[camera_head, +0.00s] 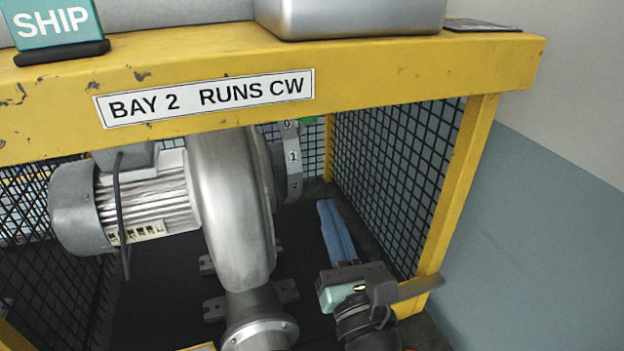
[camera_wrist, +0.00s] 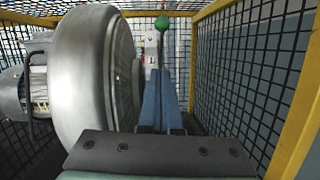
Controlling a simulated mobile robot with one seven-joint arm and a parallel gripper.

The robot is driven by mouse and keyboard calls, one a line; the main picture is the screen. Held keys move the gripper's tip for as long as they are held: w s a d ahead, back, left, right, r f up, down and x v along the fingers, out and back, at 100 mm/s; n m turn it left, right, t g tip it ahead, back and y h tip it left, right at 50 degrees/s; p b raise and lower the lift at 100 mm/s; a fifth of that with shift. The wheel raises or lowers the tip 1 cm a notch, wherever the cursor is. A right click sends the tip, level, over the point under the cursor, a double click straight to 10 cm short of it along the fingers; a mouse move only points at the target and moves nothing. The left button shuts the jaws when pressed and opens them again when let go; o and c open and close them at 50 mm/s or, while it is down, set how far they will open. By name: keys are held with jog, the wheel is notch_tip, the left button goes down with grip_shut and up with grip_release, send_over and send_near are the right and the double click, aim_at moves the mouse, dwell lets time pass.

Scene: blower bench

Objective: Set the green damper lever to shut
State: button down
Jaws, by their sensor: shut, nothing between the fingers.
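The green damper lever shows in the wrist view as a round green knob (camera_wrist: 162,24) on a thin stem, which stands about upright. In the head view only a sliver of the green knob (camera_head: 308,121) shows under the yellow beam. A grey dial ring (camera_head: 291,160) with number marks sits beside the blower housing near the lever. My gripper (camera_head: 326,204) has blue fingers, shut together and empty, inside the frame to the right of the dial. In the wrist view the fingertips (camera_wrist: 160,74) point towards the lever, below the knob. I cannot tell if they touch the stem.
The silver blower housing (camera_head: 229,205) and its motor (camera_head: 130,205) stand left of my gripper. Black mesh (camera_head: 395,165) and a yellow post (camera_head: 460,190) close the right side. The yellow beam (camera_head: 400,75) crosses above. A gap lies between housing and right mesh.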

jog(key=shift+f, duration=0.35)
jog(key=w+a+r+p, duration=0.2)
jog(key=w+r, duration=0.4)
jog(key=w, duration=0.5)
jog(key=shift+w+a, duration=0.15)
jog(key=shift+r, duration=0.1)
